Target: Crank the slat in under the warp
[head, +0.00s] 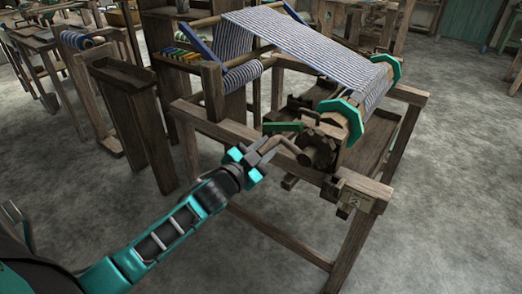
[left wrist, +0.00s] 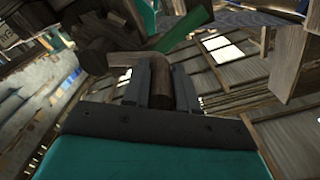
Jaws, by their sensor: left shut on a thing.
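The wooden handloom has a blue-and-white striped warp (head: 305,48) running down to a roller (head: 370,90) with teal end flanges. A bent crank (head: 286,146) sticks out from a toothed wooden wheel (head: 318,150) at the roller's near end. My left gripper (head: 254,160) is shut on the crank's handle, left of the wheel. In the left wrist view the brown handle (left wrist: 160,82) lies between the two dark fingers. A green lever (head: 283,127) lies just above the crank. I cannot pick out the slat for certain. My right gripper is not in view.
The loom's front rail (head: 235,134) and a corner post (head: 352,235) stand close around my left arm. A tall wooden stand (head: 130,115) is at the left. Workbenches fill the back. The grey floor is clear at the right.

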